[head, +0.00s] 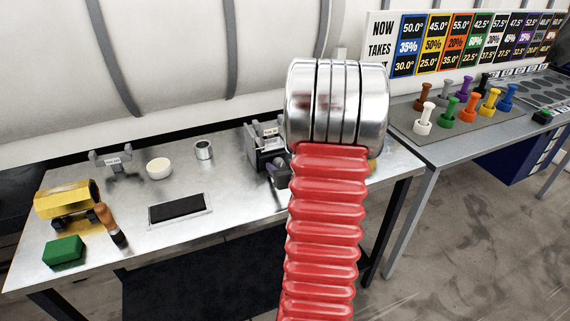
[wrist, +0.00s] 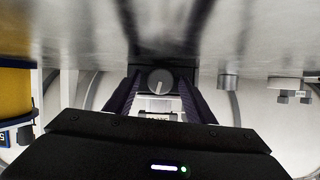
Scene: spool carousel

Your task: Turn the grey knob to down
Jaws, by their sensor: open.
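The grey knob (wrist: 160,80) is round and shows in the middle of the wrist view, where the picture looks upside down. A pale pointer line on it runs toward the bottom of that picture. My gripper (wrist: 159,84) is open, with one dark finger on each side of the knob. I cannot tell whether the fingers touch it. A white label sits just below the knob in the wrist view, partly hidden by my gripper. In the head view my red and silver arm hides the knob and my gripper. A grey and black device (head: 262,139) shows beside the arm on the metal table.
The metal table (head: 115,190) also holds a white bowl (head: 159,168), a metal cup (head: 204,150), a yellow object (head: 66,199), a green block (head: 64,251) and an orange-handled tool (head: 108,222). Several coloured spool-like pegs stand on the right table (head: 432,160).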

